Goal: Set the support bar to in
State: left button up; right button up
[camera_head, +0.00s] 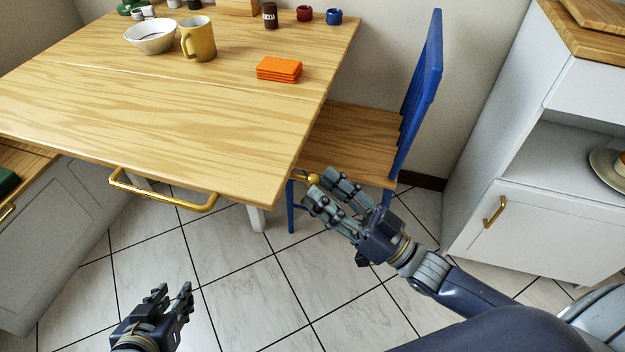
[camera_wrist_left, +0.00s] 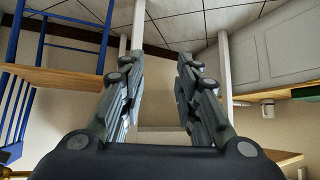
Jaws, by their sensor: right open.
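The wooden table (camera_head: 160,110) has a seam across its top, and the part nearest me lies level with the rest. A brass handle (camera_head: 163,197) hangs at its front edge. A brass knob (camera_head: 314,179) shows at the table's right side, just below the top; I take it as the end of the support bar, whose rest is hidden. My right gripper (camera_head: 320,186) is open, its fingers at either side of the knob; I cannot tell whether they touch it. My left gripper (camera_head: 173,295) is open and empty, low over the floor; its spread fingers also show in the left wrist view (camera_wrist_left: 158,95).
A blue chair (camera_head: 420,90) with a wooden seat stands right of the table, close beyond my right gripper. A bowl (camera_head: 150,38), a yellow mug (camera_head: 199,40) and orange cloths (camera_head: 279,69) are on the table. A white cabinet (camera_head: 540,225) stands right.

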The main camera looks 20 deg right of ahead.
aim_at(313, 179)
jog(key=shift+x, duration=1.65)
pick_arm(q)
jog(key=shift+w+d+r+t, duration=0.3)
jog(key=shift+w+r+t, duration=0.25)
jog(key=shift+w, duration=0.1)
